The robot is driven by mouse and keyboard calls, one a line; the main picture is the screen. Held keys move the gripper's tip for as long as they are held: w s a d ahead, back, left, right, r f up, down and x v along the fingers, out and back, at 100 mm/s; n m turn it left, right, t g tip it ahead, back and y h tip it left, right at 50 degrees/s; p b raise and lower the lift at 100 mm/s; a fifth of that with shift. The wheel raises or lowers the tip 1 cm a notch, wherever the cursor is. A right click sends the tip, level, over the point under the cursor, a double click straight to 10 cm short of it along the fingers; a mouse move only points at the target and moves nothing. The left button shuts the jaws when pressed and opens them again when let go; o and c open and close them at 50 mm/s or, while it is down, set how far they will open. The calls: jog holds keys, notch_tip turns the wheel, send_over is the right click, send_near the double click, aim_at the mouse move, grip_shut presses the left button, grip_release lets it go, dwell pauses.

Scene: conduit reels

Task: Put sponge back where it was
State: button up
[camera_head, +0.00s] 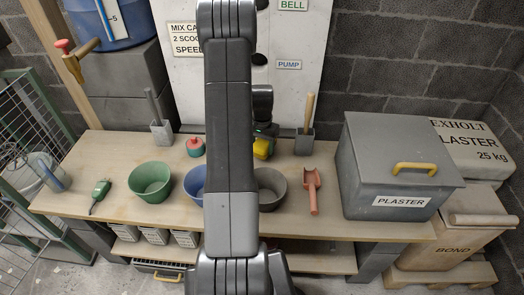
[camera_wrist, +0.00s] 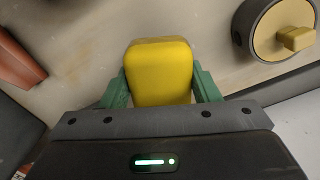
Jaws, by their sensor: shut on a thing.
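A yellow sponge (camera_wrist: 160,75) sits between the two green fingers of my gripper (camera_wrist: 160,88) in the wrist view. The fingers press on its two sides and its far end sticks out past them. In the head view my gripper (camera_head: 264,131) is behind my arm, above the back of the bench, and the sponge (camera_head: 262,148) shows as a small yellow patch below it. My arm hides the middle of the bench. I cannot tell whether the sponge touches anything else.
On the bench (camera_head: 335,218) stand a green bowl (camera_head: 151,182), a blue bowl (camera_head: 195,183), a grey bowl (camera_head: 270,188), a red-topped pot (camera_head: 195,146), a pinkish scoop (camera_head: 312,192) and a plaster bin (camera_head: 395,165). A holder with a wooden handle (camera_head: 305,142) stands at the back.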

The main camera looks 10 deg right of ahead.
aim_at(262, 143)
jog(key=shift+f, duration=1.25)
jog(key=shift+f, duration=0.2)
jog(key=o, duration=1)
jog(key=shift+o, duration=0.2)
jog(key=shift+r, duration=0.1)
notch_tip(262, 143, up, 12)
jog(key=shift+r+p, duration=0.15)
jog(key=shift+p, duration=0.3)
